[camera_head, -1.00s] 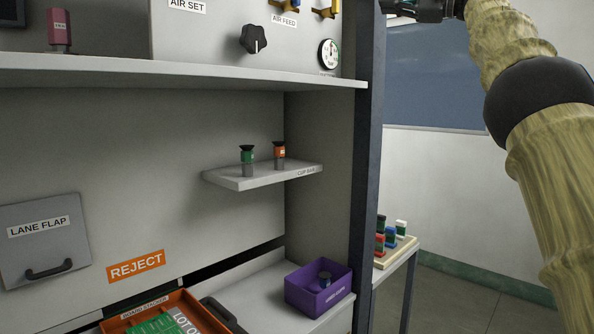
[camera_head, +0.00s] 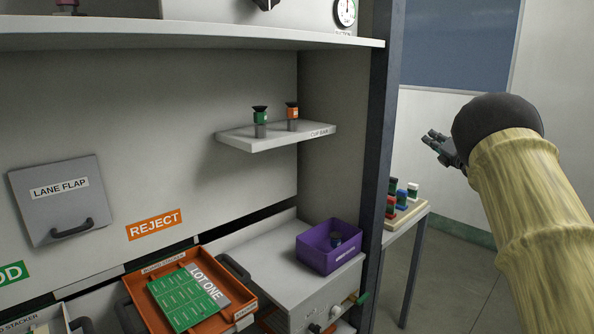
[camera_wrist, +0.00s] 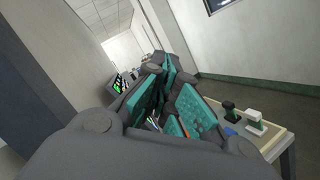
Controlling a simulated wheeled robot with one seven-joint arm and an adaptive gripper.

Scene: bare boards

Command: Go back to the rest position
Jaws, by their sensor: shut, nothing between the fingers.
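My gripper (camera_head: 441,147) shows at the right in the head view, in the open air to the right of the dark cabinet post. It is shut and empty. In the wrist view its teal-padded fingers (camera_wrist: 165,100) fill the middle of the picture. It is apart from every object, above and to the right of the small side table (camera_head: 411,213). That table also shows at the lower right in the wrist view (camera_wrist: 272,140), with several small coloured blocks on it.
A purple bin (camera_head: 322,262) with a dark item inside stands below. An orange tray (camera_head: 212,321) holds a green board. A lane flap (camera_head: 58,205) is at left. The dark post (camera_head: 382,120) edges the cabinet.

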